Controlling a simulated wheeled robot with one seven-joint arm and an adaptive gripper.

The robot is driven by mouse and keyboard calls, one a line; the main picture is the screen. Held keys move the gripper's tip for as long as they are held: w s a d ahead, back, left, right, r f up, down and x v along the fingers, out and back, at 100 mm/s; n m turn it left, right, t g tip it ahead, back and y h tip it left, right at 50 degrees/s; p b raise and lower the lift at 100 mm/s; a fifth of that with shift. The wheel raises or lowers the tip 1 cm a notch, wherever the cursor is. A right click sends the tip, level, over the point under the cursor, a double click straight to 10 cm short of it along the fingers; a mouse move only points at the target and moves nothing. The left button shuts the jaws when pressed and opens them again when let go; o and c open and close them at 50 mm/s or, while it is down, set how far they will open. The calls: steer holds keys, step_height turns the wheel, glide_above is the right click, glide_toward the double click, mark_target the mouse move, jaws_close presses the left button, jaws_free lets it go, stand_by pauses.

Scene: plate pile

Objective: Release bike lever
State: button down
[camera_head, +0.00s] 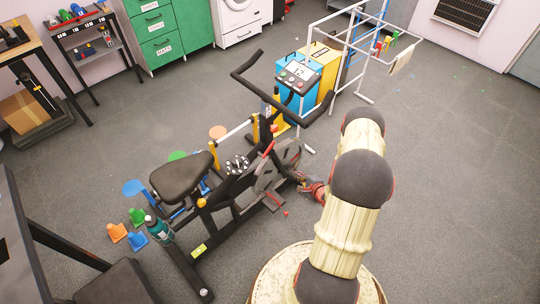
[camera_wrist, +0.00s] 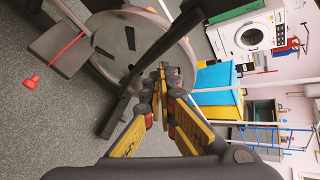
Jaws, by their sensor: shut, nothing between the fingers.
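The exercise bike (camera_head: 228,174) stands in the middle of the head view, with a black seat, handlebars and a grey flywheel (camera_head: 277,167). A small red part (camera_head: 268,149) sits on its frame above the flywheel; I cannot tell for sure whether it is the lever. My gripper (camera_head: 301,181) is low beside the flywheel, on its right. In the wrist view my gripper (camera_wrist: 166,82) has yellow fingers shut and empty, in front of the flywheel (camera_wrist: 135,50) and a dark bar (camera_wrist: 128,100). Any contact with the bike cannot be made out.
Blue and yellow bins (camera_head: 287,92) stand behind the bike, with a white frame (camera_head: 345,62). Floor to the right is clear.

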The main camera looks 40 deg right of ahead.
steer(key=w+r+m+t, duration=0.3)
steer(key=r+m, duration=0.1)
steer(key=r, duration=0.3)
steer(key=shift+w+m, duration=0.25)
steer(key=shift+m, duration=0.05)
steer(key=w+a+b, duration=0.1)
steer(key=w+b, duration=0.2)
steer(key=w, duration=0.6)
steer(key=shift+w+a+r, duration=0.15)
steer(key=shift+w+r, duration=0.05)
steer(key=shift+r, duration=0.05)
